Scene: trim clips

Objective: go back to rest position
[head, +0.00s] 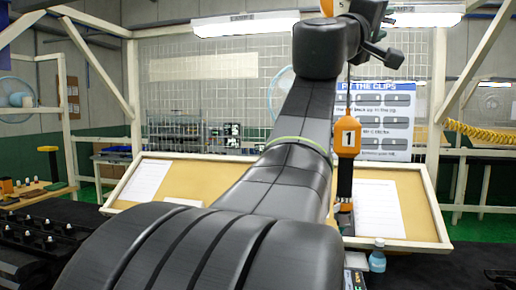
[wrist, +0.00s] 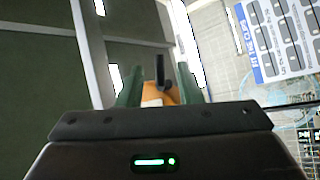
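My arm rises through the middle of the head view, and my gripper (head: 376,30) is at its upper end near the top edge. In the head view an orange tool marked 1 (head: 347,136) hangs on a cord just right of my arm, below my gripper.
A sloped tan board (head: 400,187) with white sheets stands behind my arm. A blue bottle (head: 377,262) stands on the dark table at lower right. A sign (head: 385,120) hangs on the mesh. Racks of small parts (head: 45,235) lie at left.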

